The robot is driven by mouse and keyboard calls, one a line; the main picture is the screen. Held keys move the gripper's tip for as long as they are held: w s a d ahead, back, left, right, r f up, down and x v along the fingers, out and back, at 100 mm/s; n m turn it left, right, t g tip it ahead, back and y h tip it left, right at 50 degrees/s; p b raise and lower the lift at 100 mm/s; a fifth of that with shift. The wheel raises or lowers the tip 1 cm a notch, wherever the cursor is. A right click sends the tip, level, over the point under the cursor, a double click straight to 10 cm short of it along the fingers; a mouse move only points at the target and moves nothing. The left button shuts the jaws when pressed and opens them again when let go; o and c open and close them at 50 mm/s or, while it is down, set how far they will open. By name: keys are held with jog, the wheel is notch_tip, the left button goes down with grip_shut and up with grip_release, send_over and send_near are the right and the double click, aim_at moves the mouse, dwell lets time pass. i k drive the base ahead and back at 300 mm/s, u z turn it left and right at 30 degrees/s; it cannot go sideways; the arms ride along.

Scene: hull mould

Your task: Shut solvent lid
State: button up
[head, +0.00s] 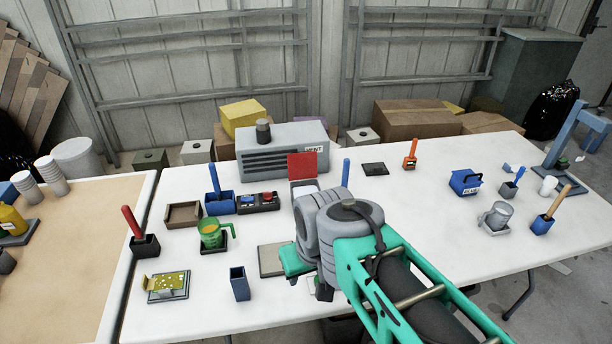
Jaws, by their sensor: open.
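A red square panel (302,166) stands upright in front of the grey vent box. It looks like a raised lid at the back of a small pale container (304,187), whose lower part is hidden by my arm. I cannot read a solvent label on it. My gripper (310,283) is partly in view in the middle of the table, nearer the front edge than the red panel and apart from it. My wrist hides much of the gripper, and its fingertips are hard to make out. It is open, and I see nothing held in it.
The grey vent box (283,150) stands behind the red panel. A blue holder (220,203) and a button box (258,203) are to the left, with a green mug (212,234) nearer. A dark flat plate (375,169) lies right.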

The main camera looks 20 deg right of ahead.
aim_at(303, 166)
jog(key=u, duration=0.1)
jog(key=k, duration=0.5)
jog(key=u, duration=1.55)
jog(key=i, duration=0.9)
jog(key=z, duration=0.75)
jog(key=i, duration=0.5)
jog(key=z, duration=0.6)
